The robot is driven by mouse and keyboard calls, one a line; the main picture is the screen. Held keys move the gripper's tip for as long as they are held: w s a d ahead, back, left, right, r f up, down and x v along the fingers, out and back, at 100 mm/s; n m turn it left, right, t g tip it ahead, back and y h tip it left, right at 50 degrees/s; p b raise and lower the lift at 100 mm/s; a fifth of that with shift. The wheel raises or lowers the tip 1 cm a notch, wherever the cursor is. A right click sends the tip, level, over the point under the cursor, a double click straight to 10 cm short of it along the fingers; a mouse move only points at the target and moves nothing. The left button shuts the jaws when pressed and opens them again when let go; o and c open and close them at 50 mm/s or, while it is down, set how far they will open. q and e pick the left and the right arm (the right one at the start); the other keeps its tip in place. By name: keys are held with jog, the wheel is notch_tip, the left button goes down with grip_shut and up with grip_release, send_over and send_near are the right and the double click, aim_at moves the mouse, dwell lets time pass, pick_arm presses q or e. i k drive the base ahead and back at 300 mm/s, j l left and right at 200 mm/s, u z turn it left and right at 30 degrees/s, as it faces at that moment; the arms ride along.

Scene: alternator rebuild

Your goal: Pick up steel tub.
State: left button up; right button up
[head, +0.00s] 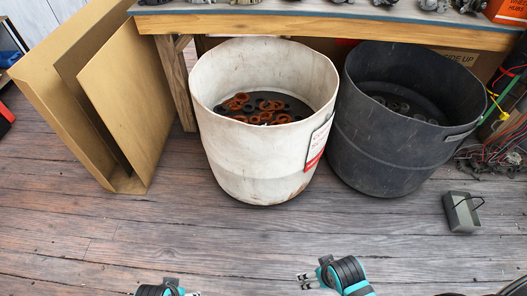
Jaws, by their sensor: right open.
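A small grey open-topped metal tub (461,219) with a thin dark wire handle stands on the plank floor at the right, in front of the dark bin. My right gripper (305,280) is at the bottom edge, right of centre, with its fingers pointing left. It is open and empty, well to the left of and nearer than the tub. My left gripper (168,290) shows only in part at the bottom edge, left of centre, and its fingers are mostly cut off.
A white bin (250,166) holds rusty and dark rings. A black bin (390,151) beside it holds dark parts. Both stand before a wooden workbench (330,28). An open cardboard box (120,90) is at left; cables (497,150) lie at right. The floor in front is clear.

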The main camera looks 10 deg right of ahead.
aim_at(462, 216)
jog(key=z, duration=2.15)
